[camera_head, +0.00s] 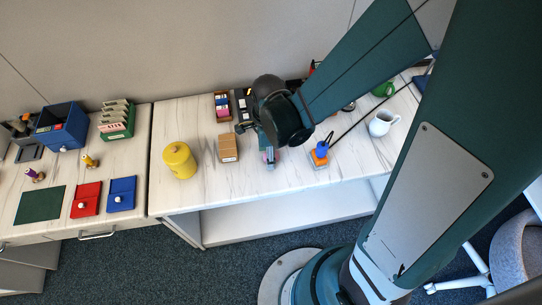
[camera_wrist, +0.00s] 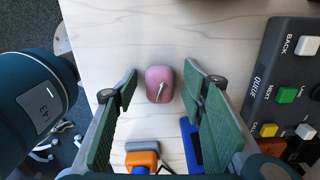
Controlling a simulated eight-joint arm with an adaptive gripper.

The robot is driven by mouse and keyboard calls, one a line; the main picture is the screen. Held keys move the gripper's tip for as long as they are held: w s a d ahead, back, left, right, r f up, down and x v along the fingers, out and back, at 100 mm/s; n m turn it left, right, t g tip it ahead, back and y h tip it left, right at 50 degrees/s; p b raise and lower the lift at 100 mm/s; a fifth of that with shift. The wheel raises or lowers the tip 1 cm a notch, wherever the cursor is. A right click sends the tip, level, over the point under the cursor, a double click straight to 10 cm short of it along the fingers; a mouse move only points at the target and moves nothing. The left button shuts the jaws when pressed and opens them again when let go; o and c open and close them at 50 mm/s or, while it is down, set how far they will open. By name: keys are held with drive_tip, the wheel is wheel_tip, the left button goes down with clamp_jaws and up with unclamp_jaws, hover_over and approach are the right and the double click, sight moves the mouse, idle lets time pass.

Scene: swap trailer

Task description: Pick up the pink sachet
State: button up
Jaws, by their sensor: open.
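The pink sachet (camera_wrist: 159,86), small and rounded with a pale arrow-like mark on top, lies on the pale marbled table in the wrist view. My gripper (camera_wrist: 160,80) is open, with one green-padded finger to the left of the sachet and one to the right. Gaps show on both sides, so neither finger touches it. I cannot tell how far the fingertips are above the table. In the head view my gripper (camera_head: 270,160) points down over the table's front part, and the arm's end hides most of the sachet.
A dark button box (camera_wrist: 285,90) is close on the right in the wrist view. An orange-and-blue object (camera_head: 321,152) stands right of my gripper. A cardboard box (camera_head: 228,148) and yellow canister (camera_head: 179,160) stand left. A white pitcher (camera_head: 381,123) is farther right.

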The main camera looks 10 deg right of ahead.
drive_tip(key=shift+c, duration=0.5)
drive_tip(key=c, duration=0.7)
drive_tip(key=shift+c, duration=0.2)
drive_tip(key=shift+r, duration=0.1)
wheel_tip(320, 180, up, 10)
drive_tip(key=p, duration=0.3)
idle(0.4)
